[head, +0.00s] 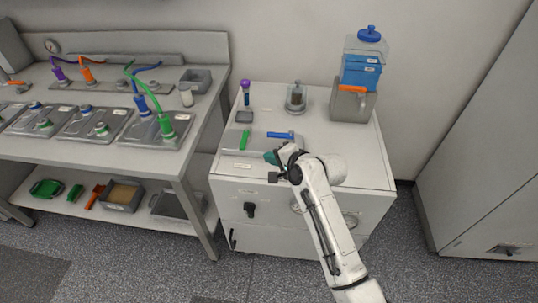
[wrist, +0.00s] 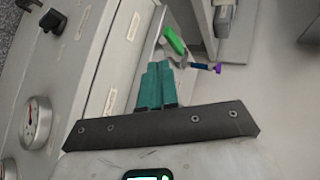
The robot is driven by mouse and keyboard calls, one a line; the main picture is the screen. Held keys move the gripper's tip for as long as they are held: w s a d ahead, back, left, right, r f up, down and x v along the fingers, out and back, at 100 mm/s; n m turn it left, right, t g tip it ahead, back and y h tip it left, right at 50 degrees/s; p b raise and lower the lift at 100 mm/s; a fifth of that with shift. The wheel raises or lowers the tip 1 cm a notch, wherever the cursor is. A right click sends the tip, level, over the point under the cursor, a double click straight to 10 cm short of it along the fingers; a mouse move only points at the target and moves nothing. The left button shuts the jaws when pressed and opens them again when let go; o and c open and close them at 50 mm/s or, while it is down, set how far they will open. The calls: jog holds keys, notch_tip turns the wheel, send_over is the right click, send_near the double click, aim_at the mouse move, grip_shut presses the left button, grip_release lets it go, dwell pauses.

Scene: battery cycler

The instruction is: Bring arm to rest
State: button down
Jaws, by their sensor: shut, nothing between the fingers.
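My gripper (head: 271,158) is over the front of the white cabinet top (head: 350,150) in the head view, with my arm reaching up from the lower right. In the wrist view its teal fingers (wrist: 157,85) are together with nothing between them. The fingers point toward the cabinet top, where a green-handled item (wrist: 174,40) lies beyond them. In the head view this green item (head: 244,139) and a blue item (head: 280,135) lie on a grey mat just behind my gripper. I cannot tell how high the fingers are above the top.
A glass jar (head: 296,97) and a purple-topped tube (head: 245,93) stand at the back. The workbench (head: 190,150) with trays and coloured connectors is to the left. A tall grey cabinet (head: 490,150) is at right; floor between is clear.

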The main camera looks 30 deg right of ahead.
jog(key=shift+s+a+r, duration=0.1)
jog(key=shift+a, duration=0.05)
jog(key=s+a+f+n+g, duration=0.2)
jog(key=s+f+n+g, duration=0.15)
jog(key=s, duration=0.55)
jog(key=s+a+f+n+g, duration=0.2)
jog(key=s+f+n, duration=0.25)
jog(key=s, duration=0.55)
jog(key=s+r+n+g+h, duration=0.1)
jog(key=s+n+g, duration=0.4)
jog(key=s, duration=1.2)
jog(key=shift+s+n+h, duration=0.3)
jog(key=shift+n+h, duration=0.3)
jog(key=shift+n, duration=0.6)
